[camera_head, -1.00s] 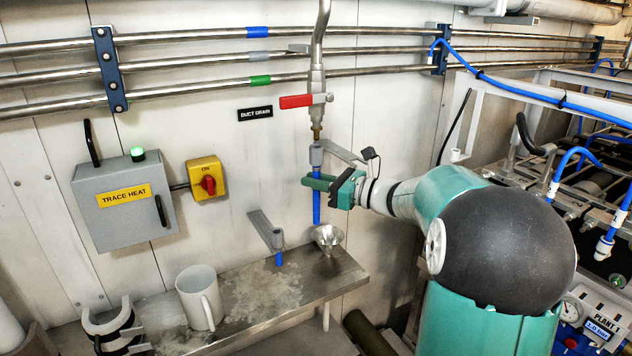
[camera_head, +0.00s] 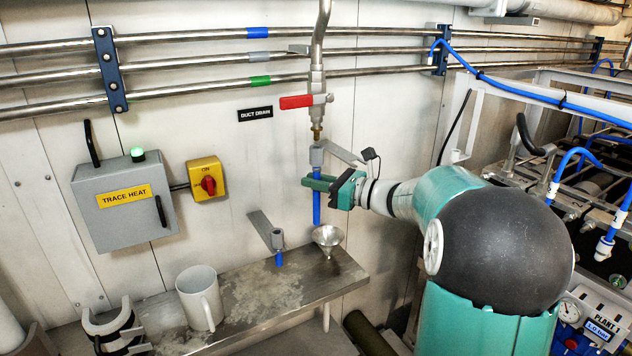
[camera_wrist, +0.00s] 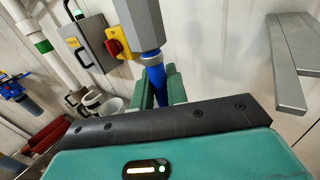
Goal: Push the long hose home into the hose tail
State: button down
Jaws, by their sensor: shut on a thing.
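The long blue hose (camera_head: 317,209) hangs upright below a grey collar (camera_head: 316,153). A brass hose tail (camera_head: 317,133) points down from the valve, just above the collar. How far the hose goes into the collar or onto the tail is hidden. My gripper (camera_head: 317,183) comes from the right and is shut on the hose just below the collar. In the wrist view the blue hose (camera_wrist: 155,76) runs between my green fingers (camera_wrist: 160,90), with the grey collar (camera_wrist: 140,22) above it. The tail is out of that view.
A steel funnel (camera_head: 327,238) stands below the hose on a metal shelf (camera_head: 250,318). A white mug (camera_head: 200,298) stands on the shelf. The red valve handle (camera_head: 296,101) points left above.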

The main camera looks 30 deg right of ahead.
aim_at(316, 166)
jog(key=shift+r, duration=1.8)
jog(key=c, duration=1.3)
grip_release()
jog(key=v, duration=1.3)
jog(key=shift+s+d, duration=0.25)
jog(key=shift+d, duration=0.05)
